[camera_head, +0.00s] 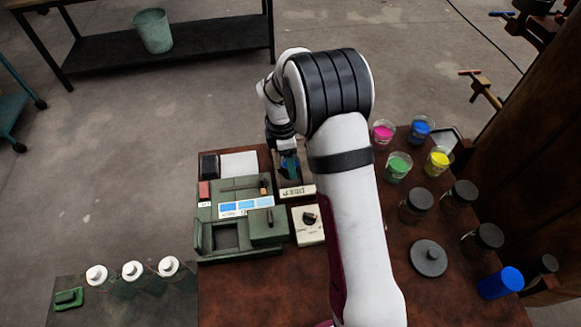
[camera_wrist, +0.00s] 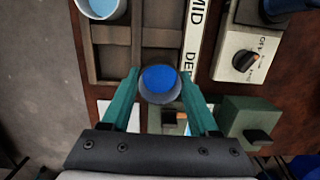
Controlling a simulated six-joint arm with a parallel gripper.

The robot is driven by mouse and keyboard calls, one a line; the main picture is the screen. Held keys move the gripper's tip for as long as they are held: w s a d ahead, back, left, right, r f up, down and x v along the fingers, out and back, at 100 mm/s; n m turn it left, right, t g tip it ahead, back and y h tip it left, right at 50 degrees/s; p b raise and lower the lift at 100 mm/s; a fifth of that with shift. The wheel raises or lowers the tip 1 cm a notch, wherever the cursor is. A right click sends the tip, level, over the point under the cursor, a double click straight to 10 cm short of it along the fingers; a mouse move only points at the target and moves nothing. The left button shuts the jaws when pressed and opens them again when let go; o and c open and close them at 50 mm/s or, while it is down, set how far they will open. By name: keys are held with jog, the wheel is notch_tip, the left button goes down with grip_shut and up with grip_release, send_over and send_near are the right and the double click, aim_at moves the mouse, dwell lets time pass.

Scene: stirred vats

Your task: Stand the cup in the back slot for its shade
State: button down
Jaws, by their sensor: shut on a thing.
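In the wrist view my gripper (camera_wrist: 160,76) has its teal fingers shut on a cup of deep blue liquid (camera_wrist: 159,82), one finger on each side. The cup looks upright, seen from above. The brown slotted rack (camera_wrist: 137,42) lies beyond and below it, with bare compartments in view. A white strip on the rack (camera_wrist: 197,38) reads "MID" and "DE", the rest cut off. I cannot tell how high the cup is above the rack. In the head view my gripper (camera_head: 288,164) is over the rack area, and my arm hides much of it.
A cup of pale blue liquid (camera_wrist: 103,7) is at the rack's upper left in the wrist view. A cream knob box (camera_head: 308,225) and a green bench unit (camera_head: 235,215) stand close by. Colour jars, including pink (camera_head: 382,133), stand at the right.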

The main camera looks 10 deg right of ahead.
jog(key=shift+f, duration=1.4)
jog(key=shift+c, duration=0.7)
grip_release()
jog(key=shift+f, duration=0.15)
notch_tip(320, 180, up, 12)
jog(key=a, duration=0.1)
jog(key=s+r+m+y, duration=0.1)
jog(key=s+r+m, duration=0.35)
jog(key=s, duration=0.25)
jog(key=s+r+m, duration=0.3)
jog(key=s+m, duration=0.3)
jog(key=s, duration=0.1)
jog(key=s+m+y, duration=0.2)
jog(key=s+m, duration=1.1)
jog(key=s, duration=0.4)
jog(key=shift+s+a+f, duration=0.15)
jog(key=shift+a+f, duration=0.15)
jog(key=shift+f, duration=0.15)
